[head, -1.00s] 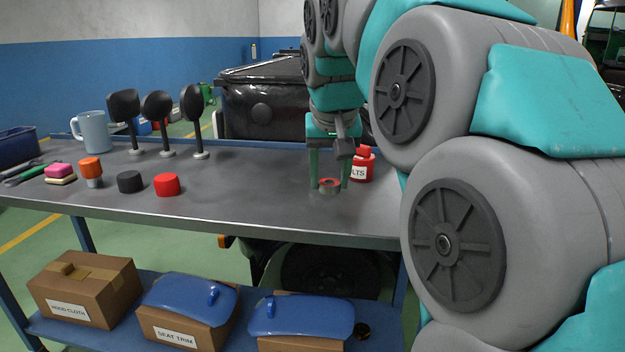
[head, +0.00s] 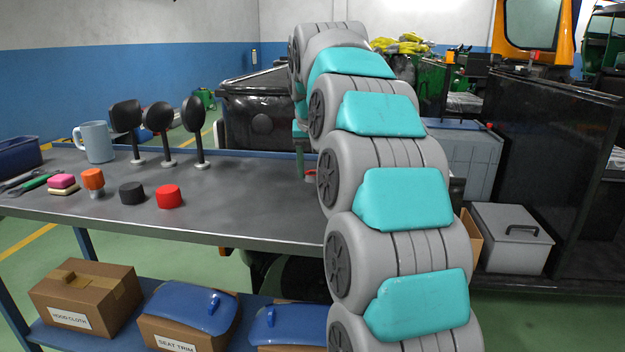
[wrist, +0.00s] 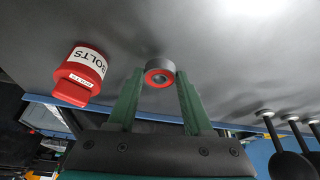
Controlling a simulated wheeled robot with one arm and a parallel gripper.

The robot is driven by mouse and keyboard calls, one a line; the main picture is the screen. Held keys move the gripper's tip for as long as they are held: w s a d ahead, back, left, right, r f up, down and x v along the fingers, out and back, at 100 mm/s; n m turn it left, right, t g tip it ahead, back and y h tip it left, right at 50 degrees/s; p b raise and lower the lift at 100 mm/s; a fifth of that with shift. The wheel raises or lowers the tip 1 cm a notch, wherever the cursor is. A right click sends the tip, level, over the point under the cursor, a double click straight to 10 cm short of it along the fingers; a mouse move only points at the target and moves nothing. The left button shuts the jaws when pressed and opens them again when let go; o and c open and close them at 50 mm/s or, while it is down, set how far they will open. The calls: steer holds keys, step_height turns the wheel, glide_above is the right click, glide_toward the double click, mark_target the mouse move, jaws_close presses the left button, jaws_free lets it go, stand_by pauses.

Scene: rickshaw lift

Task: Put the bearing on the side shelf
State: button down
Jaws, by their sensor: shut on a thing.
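The bearing is a short grey ring with a red inner face (wrist: 159,62). In the wrist view it sits between the fingertips of my gripper (wrist: 159,76), which is shut on it. In the head view, a small red part of the bearing (head: 311,176) shows beside a green finger of my gripper (head: 301,165); my arm hides the rest. The bearing is over the grey workbench top (head: 250,205); I cannot tell how high. Below is a blue lower shelf (head: 255,318) with boxes; I cannot tell which surface is the side shelf.
A red BOLTS container (wrist: 80,75) stands near my gripper. Black mirrors (head: 158,118), a mug (head: 95,142), a red cap (head: 168,196) and a black cap (head: 132,193) stand on the left half. A grey lidded box (head: 510,240) and dark panels (head: 545,170) are at right.

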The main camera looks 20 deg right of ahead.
mark_target(313, 175)
steer(key=shift+w, duration=0.25)
steer(key=shift+f, duration=1.7)
steer(key=shift+f, duration=0.15)
steer(key=shift+c, duration=1.5)
jaws_free()
